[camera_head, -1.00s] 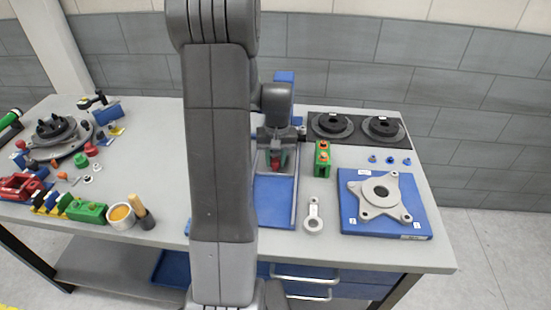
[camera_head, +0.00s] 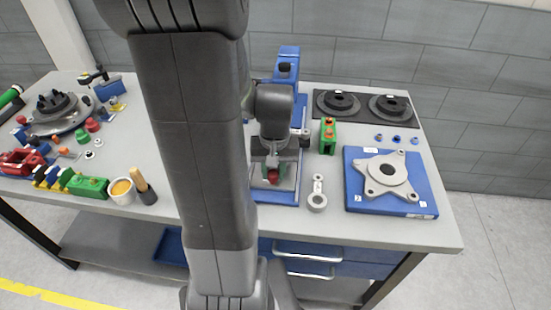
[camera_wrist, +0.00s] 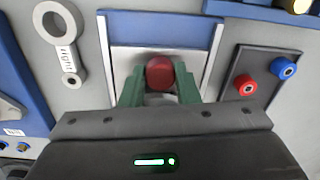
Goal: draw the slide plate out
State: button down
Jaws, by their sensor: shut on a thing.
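The slide plate (camera_head: 289,179) is a grey plate on a blue fixture (camera_head: 275,198) near the middle of the bench. It also shows in the wrist view (camera_wrist: 124,62), where the blue bed (camera_wrist: 165,30) is bare beyond its edge. A red knob (camera_wrist: 160,73) stands on the plate. My gripper (camera_head: 272,174) is over the plate with its green fingers (camera_wrist: 160,85) shut on the knob, one on each side. My gripper and wrist hide part of the plate.
A grey ring-ended lever (camera_head: 317,195) lies close to the fixture's right. A green block (camera_head: 327,136) stands behind it. A blue plate (camera_head: 354,196) with a grey flanged part (camera_head: 387,171) is farther right. A tall blue housing (camera_head: 287,64) stands at the fixture's back.

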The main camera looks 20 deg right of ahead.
jog(key=shift+s+a, duration=0.3)
jog(key=shift+s, duration=0.3)
jog(key=c, duration=1.1)
grip_release()
jog(key=shift+s, duration=0.15)
jog(key=shift+r, duration=0.1)
jog(key=shift+r, duration=0.3)
jog(key=r, duration=1.3)
jog(key=shift+d+p, duration=0.2)
jog(key=shift+p, duration=0.1)
jog(key=shift+f, duration=0.15)
